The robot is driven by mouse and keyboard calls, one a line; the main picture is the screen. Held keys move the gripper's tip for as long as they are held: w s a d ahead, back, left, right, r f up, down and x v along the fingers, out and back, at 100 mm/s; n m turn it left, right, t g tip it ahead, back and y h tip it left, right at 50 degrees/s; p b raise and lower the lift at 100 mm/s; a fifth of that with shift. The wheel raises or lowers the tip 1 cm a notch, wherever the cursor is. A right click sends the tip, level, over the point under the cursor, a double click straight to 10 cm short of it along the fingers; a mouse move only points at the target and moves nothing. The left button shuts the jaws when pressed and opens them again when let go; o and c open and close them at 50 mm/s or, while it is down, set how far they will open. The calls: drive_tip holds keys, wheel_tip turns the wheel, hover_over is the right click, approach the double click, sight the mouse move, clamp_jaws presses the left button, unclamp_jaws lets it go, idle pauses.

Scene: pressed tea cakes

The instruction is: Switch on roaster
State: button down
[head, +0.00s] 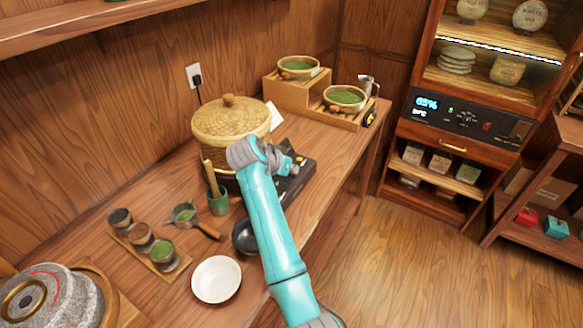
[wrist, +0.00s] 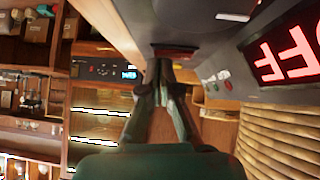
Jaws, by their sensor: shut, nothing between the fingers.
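The roaster is a round woven basket (head: 230,122) with a lid, joined to a dark control base (head: 296,184) on the wooden counter. In the wrist view its dark panel (wrist: 215,45) carries a red display (wrist: 290,55) that reads OFF, turned over in the picture. A dark red switch-like part (wrist: 175,52) and small green and red buttons (wrist: 221,81) are also on it. My gripper (wrist: 160,68) is shut and empty, its fingertips close to the dark red part; contact cannot be told. In the head view my wrist covers part of the base.
A white bowl (head: 216,279), a green cup (head: 218,202) and a small tray of cups (head: 150,252) stand on the near counter. A stone mill (head: 50,300) is at the lower left. Green tea bowls (head: 345,98) stand behind. A lit cabinet (head: 470,100) is at right.

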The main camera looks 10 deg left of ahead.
drive_tip(key=shift+d+f, duration=0.2)
drive_tip(key=shift+f, duration=0.15)
drive_tip(key=shift+a+r, duration=0.1)
drive_tip(key=shift+a, duration=0.1)
drive_tip(key=shift+w+a+r, duration=0.25)
drive_tip(key=shift+a, duration=0.4)
drive_tip(key=shift+r, duration=0.1)
